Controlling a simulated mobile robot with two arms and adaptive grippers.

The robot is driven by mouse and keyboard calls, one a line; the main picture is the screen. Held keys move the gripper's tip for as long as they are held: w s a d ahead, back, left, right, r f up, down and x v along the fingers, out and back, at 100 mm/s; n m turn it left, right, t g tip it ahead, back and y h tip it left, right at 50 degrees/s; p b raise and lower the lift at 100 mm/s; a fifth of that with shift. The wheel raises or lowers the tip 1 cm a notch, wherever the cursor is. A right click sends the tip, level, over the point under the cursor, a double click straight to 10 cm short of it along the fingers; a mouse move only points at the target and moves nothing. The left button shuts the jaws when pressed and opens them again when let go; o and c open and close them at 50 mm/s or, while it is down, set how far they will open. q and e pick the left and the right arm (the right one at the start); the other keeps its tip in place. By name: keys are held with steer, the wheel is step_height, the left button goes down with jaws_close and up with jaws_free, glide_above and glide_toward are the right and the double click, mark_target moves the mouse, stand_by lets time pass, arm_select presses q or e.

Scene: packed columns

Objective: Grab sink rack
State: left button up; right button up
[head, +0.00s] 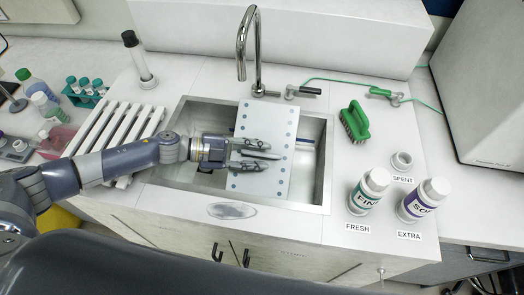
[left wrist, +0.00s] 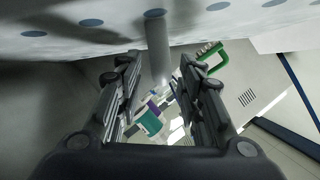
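A pale grey panel with rows of blue dots, the likely sink rack (head: 282,125), lies across the middle of the sink. In the left wrist view its dotted face (left wrist: 208,22) runs along the top. A grey post (left wrist: 156,45) sticks out from it between my fingers. My left gripper (head: 262,154) is over the panel with its fingers apart, one on each side of the post. The left wrist view shows the open fingers (left wrist: 160,95) with gaps beside the post. My right gripper is not in view.
The steel sink (head: 312,165) surrounds the panel, with a tap (head: 246,45) behind. A white slatted rack (head: 112,135) lies left of the sink under my arm. A green brush (head: 354,122) and bottles (head: 370,188) stand right of it. Tubes and bottles crowd the far left.

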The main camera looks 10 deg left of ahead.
arm_select(q)
steer(key=shift+w+d+f, duration=0.1)
steer(key=shift+d+f, duration=0.05)
steer(key=shift+d, duration=0.2)
jaws_close()
steer(key=shift+r, duration=0.2)
